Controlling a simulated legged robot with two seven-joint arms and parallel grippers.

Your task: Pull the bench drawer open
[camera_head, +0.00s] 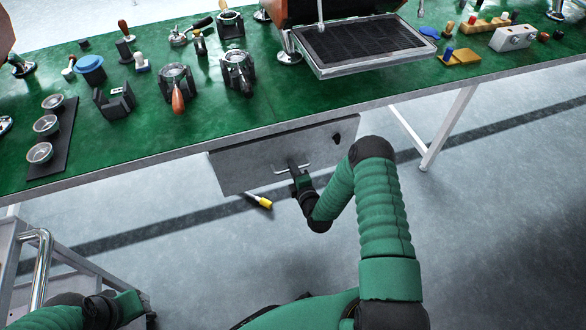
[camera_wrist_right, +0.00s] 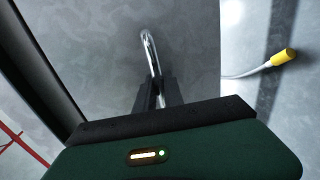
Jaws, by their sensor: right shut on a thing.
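The bench drawer (camera_head: 240,164) is a grey metal box under the green bench's front edge. A thin metal bar handle (camera_head: 306,167) is on its front. My right gripper (camera_head: 294,168) is shut on this handle. In the right wrist view, the two dark fingers of the right gripper (camera_wrist_right: 158,92) close around the shiny handle (camera_wrist_right: 147,42). I see no clear gap between the drawer and the bench edge. My left gripper (camera_head: 122,308) is low at the bottom left, away from the drawer, and its fingers do not show clearly.
The green bench top (camera_head: 330,92) holds several coffee tools, cups and a drip tray (camera_head: 360,45). A white bench leg (camera_head: 447,128) stands right of the drawer. A metal cart (camera_head: 35,270) is at the lower left. A yellow-ended item (camera_head: 263,202) shows below the drawer.

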